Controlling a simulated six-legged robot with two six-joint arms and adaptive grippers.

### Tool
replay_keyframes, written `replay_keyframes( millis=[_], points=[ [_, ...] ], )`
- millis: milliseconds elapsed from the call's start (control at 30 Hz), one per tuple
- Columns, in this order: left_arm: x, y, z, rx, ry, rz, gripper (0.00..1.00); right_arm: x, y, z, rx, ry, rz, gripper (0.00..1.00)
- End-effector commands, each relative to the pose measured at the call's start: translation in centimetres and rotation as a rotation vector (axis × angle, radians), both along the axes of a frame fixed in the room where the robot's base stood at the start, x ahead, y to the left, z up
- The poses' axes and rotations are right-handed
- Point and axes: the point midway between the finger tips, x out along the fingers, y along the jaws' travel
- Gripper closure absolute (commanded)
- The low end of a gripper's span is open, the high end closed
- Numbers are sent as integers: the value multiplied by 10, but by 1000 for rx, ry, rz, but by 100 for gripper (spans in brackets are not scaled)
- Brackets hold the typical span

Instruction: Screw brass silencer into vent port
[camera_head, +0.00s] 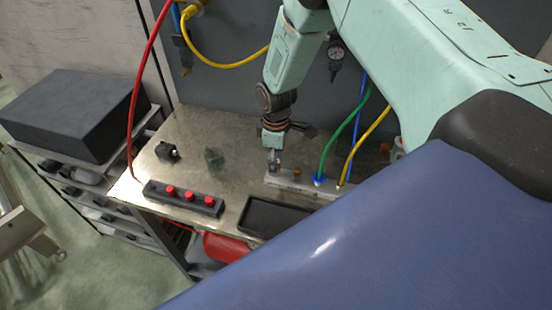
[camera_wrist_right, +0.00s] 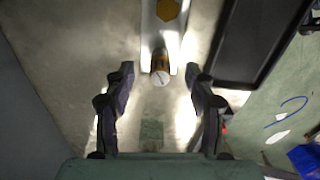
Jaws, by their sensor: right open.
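A small brass cylinder with a pale round end, likely the silencer (camera_wrist_right: 160,66), sits at the near end of a pale metal block (camera_wrist_right: 148,27) in the right wrist view. Whether it is seated in a port cannot be told. A brass hexagonal part (camera_wrist_right: 167,10) is farther along the block. My right gripper (camera_wrist_right: 160,90) is open, its dark fingers on both sides of the cylinder and apart from it. In the head view my right gripper (camera_head: 284,134) is above the left end of the block (camera_head: 310,188). My left gripper is not in view.
A black tray (camera_head: 246,222) lies in front of the block. A black strip with red buttons (camera_head: 188,198) and a small black part (camera_head: 167,152) are left on the metal table (camera_head: 215,125). Green (camera_head: 345,130), blue and yellow hoses rise from the block's right side.

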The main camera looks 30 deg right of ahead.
Motion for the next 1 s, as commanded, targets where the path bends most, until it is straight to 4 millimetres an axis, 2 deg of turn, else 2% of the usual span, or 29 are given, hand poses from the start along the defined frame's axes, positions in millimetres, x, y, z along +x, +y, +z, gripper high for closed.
replay_keyframes(
  millis=[200, 333, 700, 900, 1000],
  points=[
    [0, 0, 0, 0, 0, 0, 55, 0, 0, 1, 1, -1, 0, 45],
    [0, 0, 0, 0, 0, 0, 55, 1, 0, 12, 1, -2, -1, 45],
    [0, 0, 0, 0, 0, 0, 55, 1, 0, 85, 1, -4, 0, 45],
    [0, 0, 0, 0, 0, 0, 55, 1, 0, 111, 1, -2, 0, 45],
    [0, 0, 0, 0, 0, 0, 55, 0, 0, 118, 0, 0, 0, 45]
  ],
)
